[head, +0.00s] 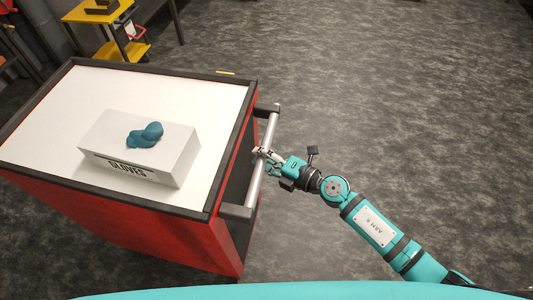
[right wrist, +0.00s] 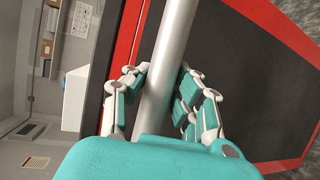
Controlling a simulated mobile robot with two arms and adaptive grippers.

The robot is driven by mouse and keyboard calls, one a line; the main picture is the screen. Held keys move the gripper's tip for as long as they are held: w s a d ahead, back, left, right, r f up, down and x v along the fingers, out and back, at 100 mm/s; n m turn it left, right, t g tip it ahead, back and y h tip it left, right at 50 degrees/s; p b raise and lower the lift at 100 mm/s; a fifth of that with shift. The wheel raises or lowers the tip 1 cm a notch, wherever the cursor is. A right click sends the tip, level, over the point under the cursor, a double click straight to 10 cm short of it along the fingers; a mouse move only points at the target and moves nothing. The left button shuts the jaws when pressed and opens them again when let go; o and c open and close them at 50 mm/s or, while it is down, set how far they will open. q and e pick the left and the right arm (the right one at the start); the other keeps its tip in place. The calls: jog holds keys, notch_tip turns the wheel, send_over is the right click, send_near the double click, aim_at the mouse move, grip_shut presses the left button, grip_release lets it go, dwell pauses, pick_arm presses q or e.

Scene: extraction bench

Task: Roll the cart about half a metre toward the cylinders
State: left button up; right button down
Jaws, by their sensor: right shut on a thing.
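The cart (head: 215,95) is red with a white top and a black rim, at the left of the head view. Its grey push handle (head: 254,183) runs along the cart's right side. My right gripper (head: 264,156) is shut on this handle, near its middle. In the right wrist view the fingers (right wrist: 158,85) lie on both sides of the handle bar (right wrist: 176,40). My left gripper is not in view. No cylinders can be made out for certain in either view.
A white glove box (head: 180,150) with a blue-green glove (head: 146,136) sits on the cart top. A yellow trolley (head: 103,22) stands at the back left. A small yellow strip (head: 226,72) shows beyond the cart's far edge. The dark grey floor (head: 400,100) at right is clear.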

jog(key=shift+a, duration=0.5)
jog(key=c, duration=1.6)
grip_release()
jog(key=shift+w+a, duration=0.1)
jog(key=o, duration=0.6)
jog(key=shift+r, duration=0.1)
jog(key=shift+c, duration=0.2)
jog(key=shift+d, duration=0.2)
jog(key=shift+s+d, duration=0.3)
jog(key=v, duration=1.1)
jog(key=shift+d, duration=0.1)
